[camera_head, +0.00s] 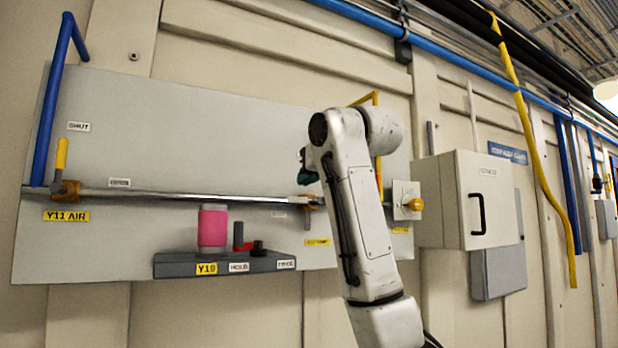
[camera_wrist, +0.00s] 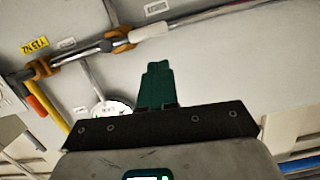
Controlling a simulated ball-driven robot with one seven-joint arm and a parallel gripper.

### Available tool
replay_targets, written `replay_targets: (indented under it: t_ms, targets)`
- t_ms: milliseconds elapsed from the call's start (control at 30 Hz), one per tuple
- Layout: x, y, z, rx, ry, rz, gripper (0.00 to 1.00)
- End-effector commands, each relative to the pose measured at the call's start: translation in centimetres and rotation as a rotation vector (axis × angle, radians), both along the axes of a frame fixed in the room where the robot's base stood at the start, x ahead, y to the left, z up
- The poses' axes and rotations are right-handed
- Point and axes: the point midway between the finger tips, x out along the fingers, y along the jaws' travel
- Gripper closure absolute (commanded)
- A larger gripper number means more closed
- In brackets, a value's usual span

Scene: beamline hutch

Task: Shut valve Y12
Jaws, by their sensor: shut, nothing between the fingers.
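My gripper (camera_wrist: 156,75) has green fingers pressed together and empty, pointing at the grey panel in the wrist view. In the head view only a dark green bit of it (camera_head: 306,168) shows beside my white arm. No label clearly reads Y12; a yellow label (camera_head: 318,242) left of my arm is too small to read. Above it, an orange-brown valve body (camera_head: 309,203) sits on the pipe, partly hidden by my arm. In the wrist view an orange valve body (camera_wrist: 118,38) with a light handle lies up and left of my fingertips, apart from them.
Valve Y11 AIR (camera_head: 66,189) has a yellow handle at far left. A dark grey ledge (camera_head: 180,268) labelled Y10 carries a pink block (camera_head: 213,228) and a red piece. A cream cabinet (camera_head: 490,205) juts out right of my arm. A yellow label (camera_wrist: 35,45), seemingly Y13, shows in the wrist view.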

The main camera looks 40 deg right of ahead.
Motion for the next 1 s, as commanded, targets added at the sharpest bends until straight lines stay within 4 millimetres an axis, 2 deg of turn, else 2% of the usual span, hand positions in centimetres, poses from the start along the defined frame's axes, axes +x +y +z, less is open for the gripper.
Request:
replay_targets:
  t_ms: [33,100,400,600,767,1000]
  targets:
    - [0.1,0.1,1.0,0.0,0.001,0.001,1.0]
    - [-0.9,0.4,0.4,-0.001,-0.004,0.001,1.0]
    - [-5.9,1.8,1.5,-0.001,-0.005,0.001,1.0]
    - [-8.5,2.5,2.1,0.0,-0.002,0.001,1.0]
    - [-9.3,2.7,2.4,0.0,-0.001,0.001,1.0]
    - [-9.4,2.7,2.4,0.0,0.0,0.0,1.0]
